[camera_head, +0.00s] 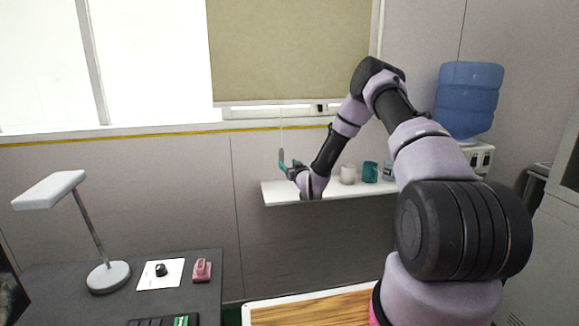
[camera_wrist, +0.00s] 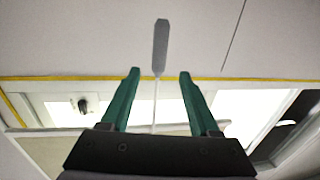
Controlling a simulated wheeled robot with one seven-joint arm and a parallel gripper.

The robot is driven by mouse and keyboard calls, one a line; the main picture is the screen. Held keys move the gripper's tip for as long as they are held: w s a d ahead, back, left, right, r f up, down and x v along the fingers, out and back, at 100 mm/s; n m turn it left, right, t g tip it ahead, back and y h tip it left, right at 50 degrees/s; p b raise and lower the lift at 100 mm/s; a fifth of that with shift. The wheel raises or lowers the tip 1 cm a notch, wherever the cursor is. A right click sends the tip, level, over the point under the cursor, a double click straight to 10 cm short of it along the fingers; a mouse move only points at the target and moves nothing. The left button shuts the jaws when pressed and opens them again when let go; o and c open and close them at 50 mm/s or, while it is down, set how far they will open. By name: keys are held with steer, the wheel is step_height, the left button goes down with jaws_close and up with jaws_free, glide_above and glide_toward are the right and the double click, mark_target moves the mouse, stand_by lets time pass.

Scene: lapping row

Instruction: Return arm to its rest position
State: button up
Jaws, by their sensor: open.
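My arm reaches forward and left in the head view, with my gripper (camera_head: 289,164) in front of the wall, by the left end of the shelf. In the wrist view its two teal fingers (camera_wrist: 160,78) are open and apart, with nothing clamped. A thin white cord with a grey pull handle (camera_wrist: 160,47) shows in line with the gap between the fingers. Its depth from the fingertips cannot be told. In the head view the cord (camera_head: 281,128) hangs from the tan blind (camera_head: 290,50) down to my gripper.
A white wall shelf (camera_head: 280,194) holds a white mug (camera_head: 348,174) and a teal mug (camera_head: 370,172), close to my forearm. A water dispenser with a blue bottle (camera_head: 468,100) stands right. A dark desk (camera_head: 70,290) with a lamp (camera_head: 108,276) and a pink stapler-like item (camera_head: 202,270) is left.

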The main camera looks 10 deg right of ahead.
steer(key=shift+s+d, duration=0.15)
steer(key=shift+s, duration=0.4)
steer(key=s+d+r+m+g+h, duration=0.15)
steer(key=s+r, duration=0.25)
steer(key=r, duration=0.5)
steer(key=s+d+r+g, duration=0.1)
steer(key=s+r+g, duration=0.1)
steer(key=s+r, duration=0.45)
steer(key=s+d+r+g, duration=0.1)
steer(key=s+r+g, duration=0.15)
steer(key=r, duration=0.85)
steer(key=s+r+m+g, duration=0.2)
steer(key=s+r, duration=0.1)
steer(key=s, duration=1.5)
steer(key=s+r+m+g, duration=0.2)
steer(key=s+r, duration=0.1)
steer(key=s, duration=1.5)
steer(key=shift+s+r+g+y, duration=0.3)
steer(key=shift+g+y, duration=0.1)
steer(key=shift+y, duration=0.05)
steer(key=shift+a+m, duration=0.1)
steer(key=shift+m, duration=0.15)
